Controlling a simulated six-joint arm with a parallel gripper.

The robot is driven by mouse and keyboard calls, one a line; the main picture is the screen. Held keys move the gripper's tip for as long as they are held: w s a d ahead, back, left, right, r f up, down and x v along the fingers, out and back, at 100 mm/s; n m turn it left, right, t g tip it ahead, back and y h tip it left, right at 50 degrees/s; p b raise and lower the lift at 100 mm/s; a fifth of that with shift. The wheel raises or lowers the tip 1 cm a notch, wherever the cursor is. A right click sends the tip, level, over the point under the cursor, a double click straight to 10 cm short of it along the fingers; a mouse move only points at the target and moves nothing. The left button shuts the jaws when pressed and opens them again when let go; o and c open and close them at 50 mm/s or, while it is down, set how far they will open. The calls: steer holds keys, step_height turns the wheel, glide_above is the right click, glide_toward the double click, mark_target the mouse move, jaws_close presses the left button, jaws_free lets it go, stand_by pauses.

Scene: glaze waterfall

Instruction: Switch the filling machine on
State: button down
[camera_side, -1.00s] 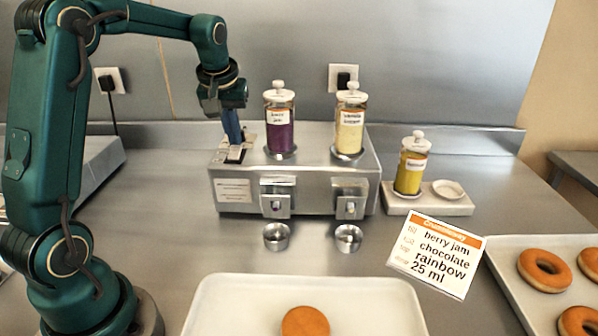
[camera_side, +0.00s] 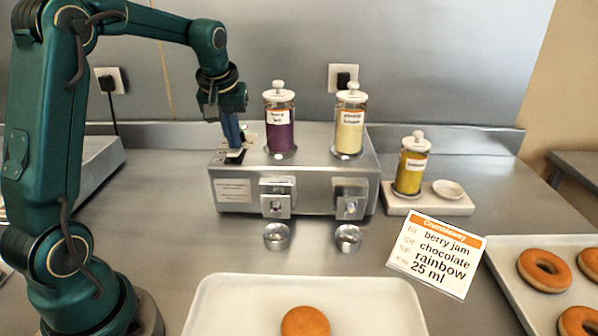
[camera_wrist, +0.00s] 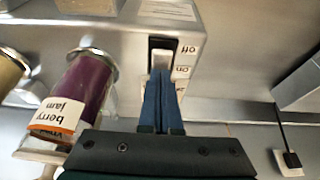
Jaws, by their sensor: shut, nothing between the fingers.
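The filling machine (camera_side: 232,192) is a steel box with a jar of purple berry jam (camera_side: 279,135) and a jar of pale cream filling (camera_side: 349,135) on top. At its top left is a rocker switch; in the wrist view the switch (camera_wrist: 160,46) has a black frame and "off" and "on" labels beside it. My gripper (camera_side: 235,153) is shut and empty, pointing down over the switch. In the wrist view its blue fingertips (camera_wrist: 160,74) are at the "on" end, seemingly touching the rocker. They partly cover it, so I cannot tell which way it is tipped.
Two small metal cups (camera_side: 277,237) stand below the machine's nozzles. A yellow jar (camera_side: 410,165) stands on a tray to the right. An order card (camera_side: 438,253) reads berry jam, chocolate, rainbow, 25 ml. A white tray (camera_side: 225,294) with one doughnut is in front.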

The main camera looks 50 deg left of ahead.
mark_target(233, 153)
steer(key=shift+s+d, duration=0.25)
steer(key=shift+s, duration=0.05)
steer(key=shift+r, duration=0.6)
step_height(233, 153, up, 13)
steer(key=shift+s+d+f, duration=0.15)
steer(key=shift+s+d, duration=0.2)
stand_by(0.3)
